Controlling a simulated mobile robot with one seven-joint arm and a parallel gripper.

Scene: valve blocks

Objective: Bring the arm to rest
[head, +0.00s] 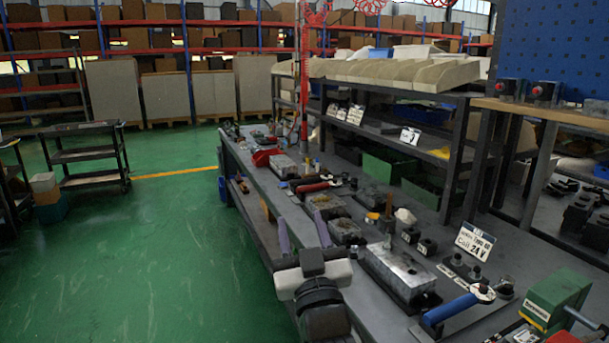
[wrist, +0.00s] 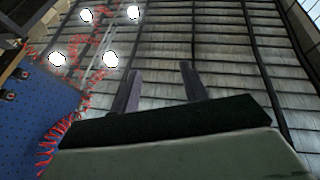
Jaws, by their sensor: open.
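My gripper (head: 303,235) is in the lower middle of the head view, at the near left edge of the workbench (head: 371,293). Its two purple-grey fingers point upward and stand apart with nothing between them. In the wrist view the fingers of my gripper (wrist: 159,90) also stand apart, with only the ceiling (wrist: 215,50) beyond them. The gripper is open and empty. My arm below it is folded close to the camera and its lower part is cut off by the frame.
The bench holds metal valve blocks (head: 397,270), a blue-handled tool (head: 450,308), a green box (head: 553,297) and a "Coil 24 V" sign (head: 475,242). A shelf (head: 395,92) stands over its back. Red coiled hoses (wrist: 55,133) hang overhead.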

